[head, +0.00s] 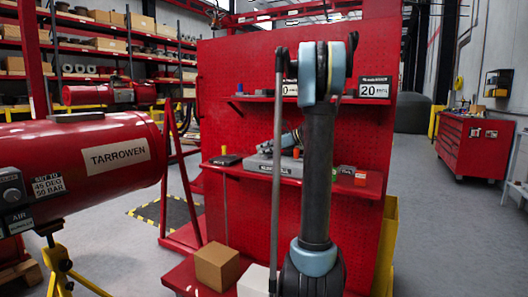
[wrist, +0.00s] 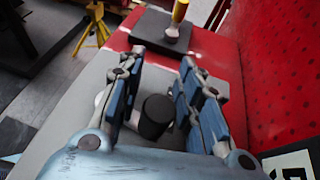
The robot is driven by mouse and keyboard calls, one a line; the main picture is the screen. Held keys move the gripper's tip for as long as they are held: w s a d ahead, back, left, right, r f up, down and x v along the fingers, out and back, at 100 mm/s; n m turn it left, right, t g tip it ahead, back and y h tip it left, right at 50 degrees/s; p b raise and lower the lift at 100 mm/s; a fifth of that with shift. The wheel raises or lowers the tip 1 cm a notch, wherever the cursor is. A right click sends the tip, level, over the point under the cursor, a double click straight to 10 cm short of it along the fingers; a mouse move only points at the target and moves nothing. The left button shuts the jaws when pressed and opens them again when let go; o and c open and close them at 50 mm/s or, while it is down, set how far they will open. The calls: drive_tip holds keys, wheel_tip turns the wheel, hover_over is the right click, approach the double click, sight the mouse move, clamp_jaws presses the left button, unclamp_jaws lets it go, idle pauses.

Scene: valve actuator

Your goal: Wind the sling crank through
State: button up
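In the wrist view, a short black cylindrical knob (wrist: 157,116) stands between the two blue-padded fingers of my gripper (wrist: 158,95). It may be the crank's grip, but the crank arm and its pivot are hidden. The fingers are apart, with a gap visible on the knob's left; I cannot tell whether the right finger touches it. Below is a grey block (wrist: 75,125), seemingly the grey labelled block (head: 262,166) on the red shelf in the head view. There, my gripper (head: 289,138) is only a small blue part, mostly hidden behind my arm. I cannot make out a sling.
A yellow-handled tool (wrist: 179,14) on a dark plate stands beyond the fingers. The red back panel (wrist: 280,75) rises close on the right. In the head view, orange and green items (head: 352,172) sit on the shelf's right, and a red tank (head: 85,160) stands left.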

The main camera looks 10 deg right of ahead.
drive_tip(key=shift+w+a+f, duration=0.1)
drive_tip(key=shift+a, duration=0.05)
clamp_jaws()
idle(0.4)
drive_tip(key=shift+d+m+t+h, duration=0.35)
drive_tip(key=shift+m+t+h, duration=0.15)
drive_tip(key=shift+m+t, duration=0.3)
drive_tip(key=shift+d+m+t+h, duration=0.35)
drive_tip(key=shift+m+t+h, duration=0.15)
drive_tip(key=shift+m+t, duration=0.3)
